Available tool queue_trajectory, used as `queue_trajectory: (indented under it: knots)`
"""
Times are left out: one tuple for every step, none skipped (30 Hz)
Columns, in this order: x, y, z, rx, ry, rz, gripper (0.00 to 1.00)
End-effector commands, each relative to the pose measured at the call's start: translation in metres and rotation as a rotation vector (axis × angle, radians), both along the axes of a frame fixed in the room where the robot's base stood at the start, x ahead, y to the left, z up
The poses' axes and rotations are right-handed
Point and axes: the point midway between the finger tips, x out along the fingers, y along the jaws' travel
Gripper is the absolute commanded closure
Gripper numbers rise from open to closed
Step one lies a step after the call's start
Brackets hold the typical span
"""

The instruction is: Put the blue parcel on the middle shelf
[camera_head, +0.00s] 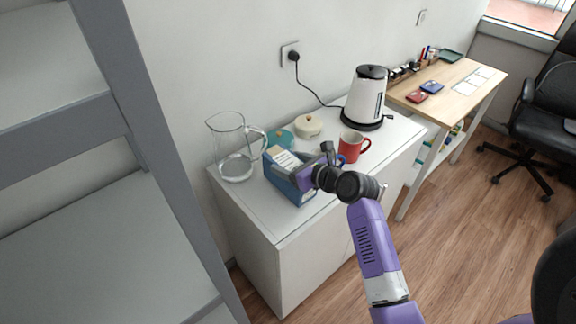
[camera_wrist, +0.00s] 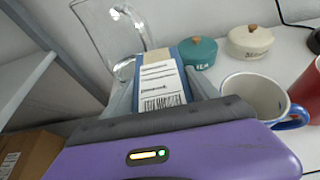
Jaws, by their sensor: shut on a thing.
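The blue parcel (camera_head: 282,181) is at the front of the white cabinet top, beside the glass jug. It has a white label and a tan strip on top, which also show in the wrist view (camera_wrist: 162,84). My gripper (camera_head: 304,172) is shut on the parcel, with a finger on either side. I cannot tell whether the parcel's bottom touches the cabinet top. A grey shelf unit (camera_head: 108,112) stands at the left, with an upper and a lower board in view; I cannot tell which board is the middle shelf.
The glass jug (camera_head: 233,150) stands close left of the parcel. Teal (camera_head: 280,138) and cream (camera_head: 308,126) pots, a red mug (camera_head: 353,146) and a kettle (camera_head: 366,97) stand behind or right. A white mug (camera_wrist: 256,97) is close right of my gripper. The lower shelf board (camera_head: 95,260) looks bare.

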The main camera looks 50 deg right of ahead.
Motion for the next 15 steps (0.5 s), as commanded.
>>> queue_trajectory:
  knots:
    - [-0.0002,-0.0006,-0.0066,0.0,-0.002,-0.001,1.0]
    - [0.0012,-0.001,-0.0085,0.0,-0.003,-0.001,1.0]
    - [0.0049,-0.0021,-0.0095,-0.001,-0.004,-0.001,1.0]
    - [0.0065,-0.0025,-0.0106,-0.002,-0.005,-0.002,1.0]
    - [0.0075,-0.0027,-0.0115,-0.002,-0.005,-0.002,1.0]
    - [0.008,-0.0029,-0.0124,-0.003,-0.004,-0.001,1.0]
    - [0.0082,-0.003,-0.0127,-0.003,-0.004,-0.001,1.0]
    - [0.0082,-0.0029,-0.0127,-0.003,-0.004,-0.001,1.0]
    - [0.0082,-0.0028,-0.0127,-0.003,-0.004,-0.001,1.0]
    - [0.0081,-0.0027,-0.0126,-0.003,-0.004,-0.001,1.0]
    - [0.0081,-0.0027,-0.0126,-0.003,-0.004,-0.001,1.0]
    - [0.0081,-0.0026,-0.0126,-0.003,-0.004,-0.001,1.0]
    - [0.008,-0.0026,-0.0128,-0.003,-0.004,-0.001,1.0]
    - [0.0081,-0.0026,-0.0133,-0.003,-0.003,-0.001,1.0]
    - [0.008,-0.0024,-0.0142,-0.002,-0.004,-0.001,1.0]
